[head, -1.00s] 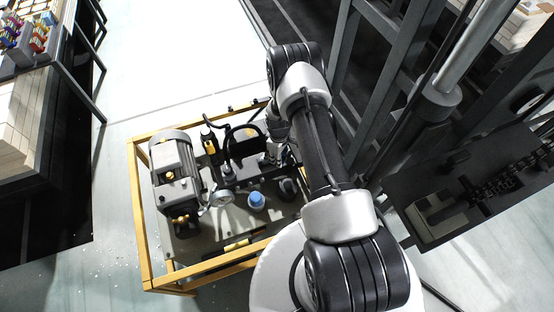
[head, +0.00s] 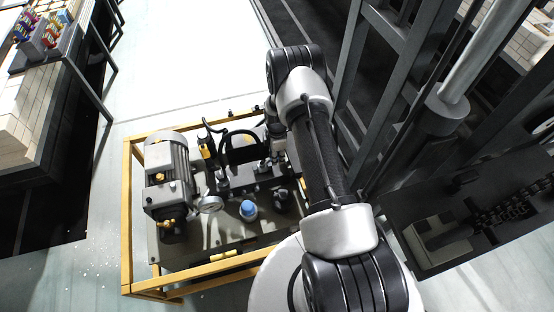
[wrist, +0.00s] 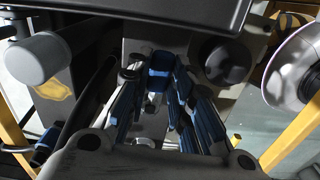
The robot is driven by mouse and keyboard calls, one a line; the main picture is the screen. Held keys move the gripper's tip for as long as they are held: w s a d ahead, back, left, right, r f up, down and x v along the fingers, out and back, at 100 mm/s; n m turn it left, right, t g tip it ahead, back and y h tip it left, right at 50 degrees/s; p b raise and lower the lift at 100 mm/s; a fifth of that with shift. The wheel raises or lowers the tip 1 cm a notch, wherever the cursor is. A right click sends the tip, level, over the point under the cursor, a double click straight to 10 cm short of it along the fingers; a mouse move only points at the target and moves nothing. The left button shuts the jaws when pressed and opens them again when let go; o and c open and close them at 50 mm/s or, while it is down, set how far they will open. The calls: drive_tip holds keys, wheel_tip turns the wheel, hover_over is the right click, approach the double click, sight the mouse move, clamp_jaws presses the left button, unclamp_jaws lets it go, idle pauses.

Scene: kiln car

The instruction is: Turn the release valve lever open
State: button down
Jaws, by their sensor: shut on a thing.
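My gripper (wrist: 159,82) points down into the hydraulic unit in the wrist view, its two blue-padded fingers closed in on a narrow part. A blue piece (wrist: 160,62) shows between the fingertips and looks like the grip of the release valve lever. The fingers hide most of it, so the lever's angle cannot be told. In the head view my arm reaches over the right side of the hydraulic unit (head: 225,232), and the arm and hoses largely hide the gripper and lever.
A yellow frame (head: 127,215) surrounds the unit. A motor (head: 166,165), a round gauge (head: 210,203) and a blue cap (head: 248,209) stand left of my arm. Dark steel uprights (head: 365,85) rise close on the right. Pale floor is clear behind the unit.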

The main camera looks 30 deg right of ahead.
drive_tip(key=shift+w+n, duration=0.2)
drive_tip(key=shift+n, duration=0.3)
drive_tip(key=c, duration=1.4)
unclamp_jaws()
wheel_tip(320, 180, up, 12)
